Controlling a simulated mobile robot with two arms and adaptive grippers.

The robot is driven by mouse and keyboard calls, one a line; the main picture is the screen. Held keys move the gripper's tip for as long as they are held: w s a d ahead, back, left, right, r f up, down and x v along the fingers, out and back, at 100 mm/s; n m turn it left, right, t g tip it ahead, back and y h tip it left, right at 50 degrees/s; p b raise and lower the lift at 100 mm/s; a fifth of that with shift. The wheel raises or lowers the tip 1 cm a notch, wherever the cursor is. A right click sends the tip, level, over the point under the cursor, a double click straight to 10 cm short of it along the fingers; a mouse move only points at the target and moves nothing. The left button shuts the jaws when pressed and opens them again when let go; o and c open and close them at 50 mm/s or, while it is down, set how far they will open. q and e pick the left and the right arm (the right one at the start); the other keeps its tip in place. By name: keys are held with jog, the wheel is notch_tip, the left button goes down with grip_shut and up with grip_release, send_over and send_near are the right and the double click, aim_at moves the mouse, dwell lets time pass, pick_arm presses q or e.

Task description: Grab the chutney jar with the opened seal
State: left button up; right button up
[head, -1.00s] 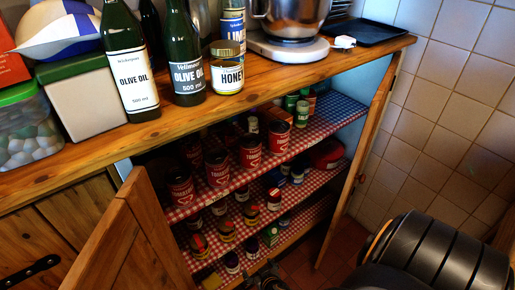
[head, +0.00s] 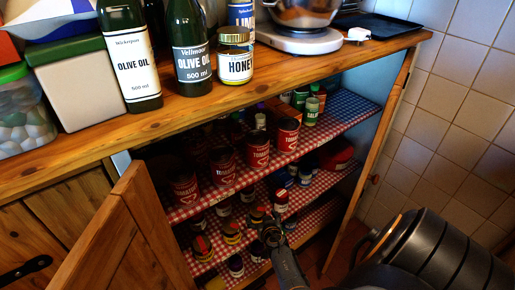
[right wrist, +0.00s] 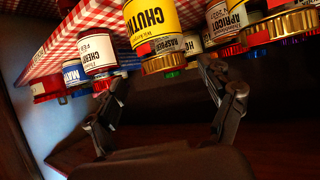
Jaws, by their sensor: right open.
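A chutney jar (right wrist: 150,18) with a yellow label and gold lid shows upside down at the top of the right wrist view, cut off by the frame edge. A red patch shows beside its lid; I cannot tell whether its seal is opened. In the head view, several small jars with yellow bands, one of them here (head: 232,232), stand on the lower checked shelves, their labels too small to read. My right gripper (right wrist: 163,80) is open and empty, its fingers spread below the jars in the wrist view. It also shows in front of the lower shelves (head: 271,232). My left gripper is out of view.
Neighbouring jars include cherry (right wrist: 97,48) and apricot (right wrist: 227,18). Red tomato cans (head: 257,153) line the upper shelf (head: 350,108). An open wooden door (head: 125,235) stands at the left. Olive oil bottles (head: 130,60) and a honey jar (head: 234,62) stand on the counter.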

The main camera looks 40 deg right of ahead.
aim_at(259, 213)
jog(key=b+x, duration=0.3)
jog(key=x, duration=0.2)
jog(key=shift+a+f, duration=0.1)
jog(key=shift+a, duration=0.15)
jog(key=shift+w+d+f, duration=0.1)
jog(key=shift+w+d, duration=0.1)
jog(key=shift+w, duration=0.2)
jog(key=c, duration=1.5)
